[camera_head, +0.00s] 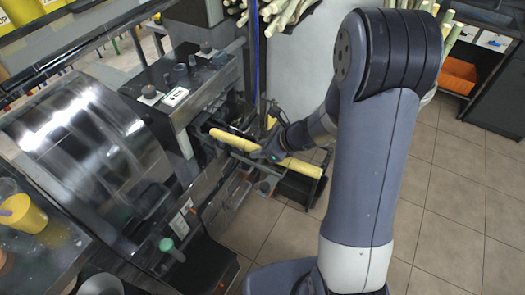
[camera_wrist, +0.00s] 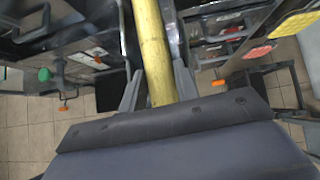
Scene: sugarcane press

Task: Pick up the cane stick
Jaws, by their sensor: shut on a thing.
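A yellow cane stick (camera_head: 234,140) is held beside the press in the head view. My gripper (camera_head: 271,148) is around its middle, and the stick shows on both sides of it, sloping down to the right. In the wrist view the cane stick (camera_wrist: 150,40) runs from the top edge down between the two fingers. My gripper (camera_wrist: 158,75) is shut on it. The stick's left end is close to the press (camera_head: 195,90), and I cannot tell whether it touches. The far end lies outside the wrist view.
More cane sticks (camera_head: 280,14) lie in a bundle at the top. A yellow cup (camera_head: 22,214) stands on the counter at the left. An orange crate (camera_head: 457,75) is on a shelf at the right. Tiled floor (camera_head: 440,200) is clear at the right.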

